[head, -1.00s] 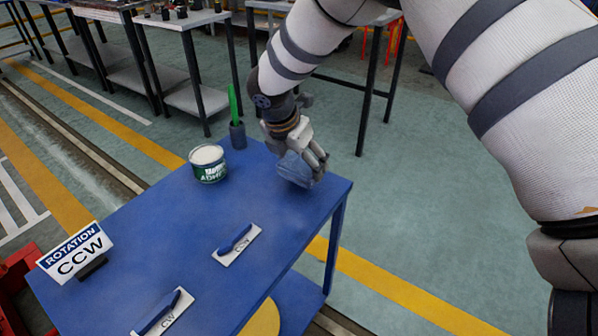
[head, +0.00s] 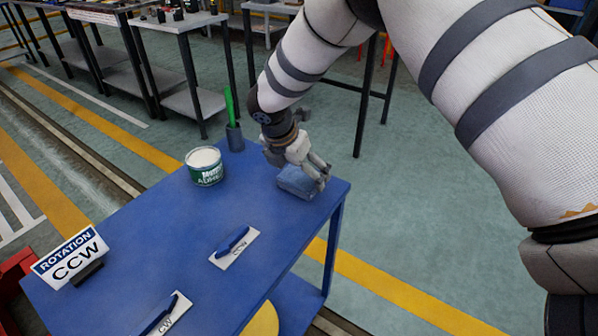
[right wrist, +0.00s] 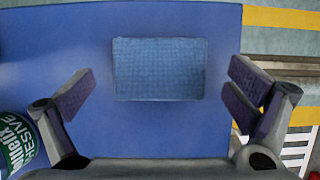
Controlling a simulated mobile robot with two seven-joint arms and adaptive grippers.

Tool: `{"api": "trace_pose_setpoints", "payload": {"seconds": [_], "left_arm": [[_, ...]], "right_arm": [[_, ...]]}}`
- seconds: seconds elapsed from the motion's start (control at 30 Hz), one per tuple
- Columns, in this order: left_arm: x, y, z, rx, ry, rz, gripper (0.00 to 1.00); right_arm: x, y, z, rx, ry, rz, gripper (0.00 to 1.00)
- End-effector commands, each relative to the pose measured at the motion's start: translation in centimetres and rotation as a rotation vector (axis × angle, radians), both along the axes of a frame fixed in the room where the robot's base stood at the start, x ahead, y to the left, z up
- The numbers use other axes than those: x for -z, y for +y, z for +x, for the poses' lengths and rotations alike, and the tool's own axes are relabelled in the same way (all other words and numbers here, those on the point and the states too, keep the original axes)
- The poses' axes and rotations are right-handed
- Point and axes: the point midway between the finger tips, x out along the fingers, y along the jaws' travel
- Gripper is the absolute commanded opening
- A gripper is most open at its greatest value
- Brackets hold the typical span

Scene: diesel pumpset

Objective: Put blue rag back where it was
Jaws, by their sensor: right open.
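The blue rag (head: 297,183) lies as a folded block on the blue table (head: 190,235), near its far right corner. In the right wrist view the rag (right wrist: 158,69) is a flat textured rectangle on the tabletop. My right gripper (head: 309,172) is just above and beside the rag in the head view. In the right wrist view its two fingers (right wrist: 160,98) are spread wide, one to each side of the rag, with gaps between. It holds nothing. My left gripper is in neither view.
An adhesive tin (head: 205,167) stands left of the rag, also at the left edge of the right wrist view (right wrist: 20,145). A dark cup with a green item (head: 235,134) is behind. A CCW sign (head: 72,258) and two blue-handled pieces (head: 233,244) (head: 163,314) occupy the near side.

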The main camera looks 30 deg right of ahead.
Motion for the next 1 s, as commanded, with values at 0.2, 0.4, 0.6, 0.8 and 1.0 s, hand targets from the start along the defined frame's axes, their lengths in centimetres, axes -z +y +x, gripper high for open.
{"api": "trace_pose_setpoints", "payload": {"seconds": [0.2, 0.4, 0.6, 0.8, 1.0], "left_arm": [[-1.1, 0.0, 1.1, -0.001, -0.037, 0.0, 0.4], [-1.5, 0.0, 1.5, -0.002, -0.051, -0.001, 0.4], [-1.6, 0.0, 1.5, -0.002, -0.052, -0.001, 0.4], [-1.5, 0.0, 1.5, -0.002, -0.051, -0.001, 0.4], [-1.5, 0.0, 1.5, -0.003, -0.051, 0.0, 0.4]], "right_arm": [[-6.3, 2.1, -0.7, -0.001, -0.012, 0.0, 0.99], [-9.6, 3.5, -1.4, -0.001, -0.007, -0.001, 0.99], [-10.2, 3.8, -1.6, 0.001, -0.002, 0.0, 0.99], [-10.1, 3.8, -1.6, 0.001, -0.002, 0.0, 0.99], [-10.1, 3.8, -1.6, 0.001, -0.002, 0.0, 0.99]]}}
